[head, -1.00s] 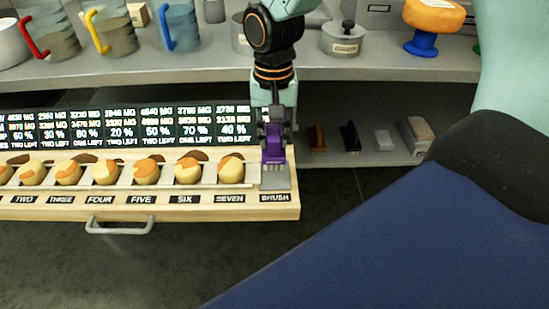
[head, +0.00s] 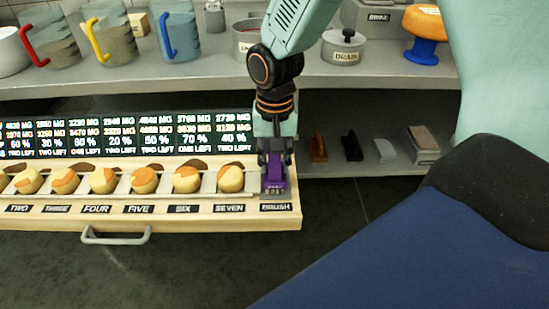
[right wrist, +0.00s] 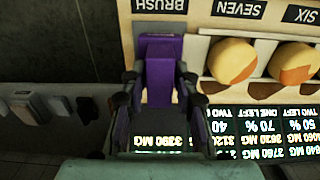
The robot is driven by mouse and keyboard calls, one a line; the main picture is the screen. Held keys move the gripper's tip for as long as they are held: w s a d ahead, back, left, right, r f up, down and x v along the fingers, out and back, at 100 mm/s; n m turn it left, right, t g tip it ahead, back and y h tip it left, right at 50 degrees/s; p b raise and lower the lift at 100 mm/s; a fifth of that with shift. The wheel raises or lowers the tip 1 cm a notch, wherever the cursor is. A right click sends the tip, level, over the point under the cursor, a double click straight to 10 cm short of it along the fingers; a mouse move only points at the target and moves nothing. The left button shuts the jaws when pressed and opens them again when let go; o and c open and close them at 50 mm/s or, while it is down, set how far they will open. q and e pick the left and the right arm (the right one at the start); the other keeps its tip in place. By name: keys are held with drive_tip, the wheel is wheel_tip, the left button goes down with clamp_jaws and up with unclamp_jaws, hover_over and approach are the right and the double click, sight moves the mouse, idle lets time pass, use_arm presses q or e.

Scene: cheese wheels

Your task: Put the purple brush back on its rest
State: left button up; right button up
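The purple brush (head: 275,185) is upright at the right end of the wooden tray, over the grey rest plate marked BRUSH; its lower edge looks at or very near the plate. In the right wrist view the brush (right wrist: 160,62) stands between the two dark fingers of my right gripper (right wrist: 160,78), which are close on both its sides. My right gripper (head: 274,160) comes down from above and is shut on the brush. The rest plate (right wrist: 160,6) shows partly in the wrist view; the brush covers much of it. My left gripper is not in view.
The wooden tray (head: 200,222) holds a row of round cheeses, the nearest (head: 231,178) just left of the brush. A lit number board (head: 130,133) stands behind them. A shelf behind holds jugs and a drain pot (head: 343,50). Small blocks (head: 385,150) lie on a lower shelf.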

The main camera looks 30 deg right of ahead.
drive_tip(key=shift+o, duration=1.4)
drive_tip(key=shift+d, duration=0.15)
drive_tip(key=shift+s, duration=0.1)
drive_tip(key=shift+r, duration=0.2)
use_arm(q)
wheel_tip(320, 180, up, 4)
drive_tip(key=p, duration=0.4)
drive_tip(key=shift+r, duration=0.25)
use_arm(e)
wheel_tip(320, 180, up, 12)
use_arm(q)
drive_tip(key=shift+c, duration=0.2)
